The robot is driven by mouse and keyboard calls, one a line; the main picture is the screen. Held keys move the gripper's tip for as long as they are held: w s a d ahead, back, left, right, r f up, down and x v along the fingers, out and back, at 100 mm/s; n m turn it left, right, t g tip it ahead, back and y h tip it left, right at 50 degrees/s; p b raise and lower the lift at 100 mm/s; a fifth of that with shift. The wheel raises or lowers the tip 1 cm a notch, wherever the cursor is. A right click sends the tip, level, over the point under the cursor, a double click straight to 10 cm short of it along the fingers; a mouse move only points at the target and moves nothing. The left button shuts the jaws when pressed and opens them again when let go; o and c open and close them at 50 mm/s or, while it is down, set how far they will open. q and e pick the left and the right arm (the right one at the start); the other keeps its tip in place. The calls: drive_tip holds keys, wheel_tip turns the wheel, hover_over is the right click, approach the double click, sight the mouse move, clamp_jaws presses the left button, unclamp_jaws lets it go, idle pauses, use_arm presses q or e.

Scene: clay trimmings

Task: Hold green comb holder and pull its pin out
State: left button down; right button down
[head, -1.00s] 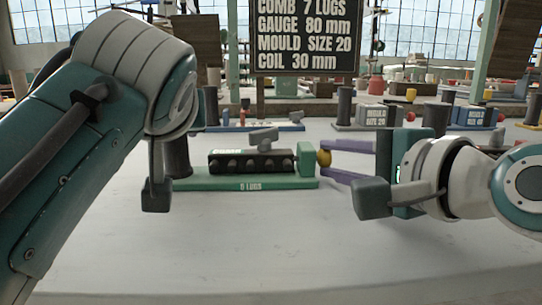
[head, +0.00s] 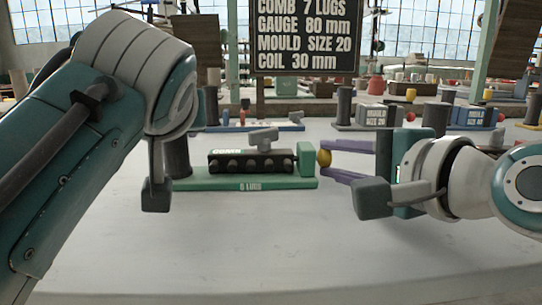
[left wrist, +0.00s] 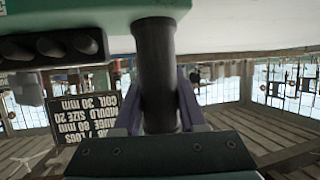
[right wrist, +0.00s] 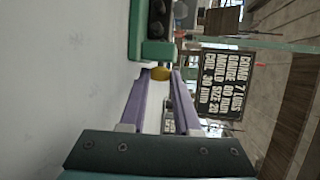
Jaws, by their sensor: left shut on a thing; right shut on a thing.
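The green comb holder (head: 240,183) lies on the pale table. Its base carries a black comb block (head: 250,162) with several lugs and a grey lever on top, a dark post at its left end and a green end block (head: 305,158) at its right. My right gripper (right wrist: 160,74) is shut on the knob. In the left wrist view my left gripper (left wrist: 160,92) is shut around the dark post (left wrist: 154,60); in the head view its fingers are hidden. The pin's shaft is not visible.
A black sign (head: 306,36) stands behind. Further back are a blue holder (head: 262,128) and grey mould blocks (head: 377,116) with posts and knobs. The table in front of the holder is clear.

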use_arm(q)
drive_tip(key=shift+f, duration=0.2)
use_arm(e)
drive_tip(key=shift+d+r, duration=0.1)
use_arm(q)
drive_tip(key=shift+a, duration=0.1)
use_arm(e)
drive_tip(key=shift+d, duration=1.25)
drive_tip(key=c, duration=0.9)
unclamp_jaws()
drive_tip(key=v, duration=1.2)
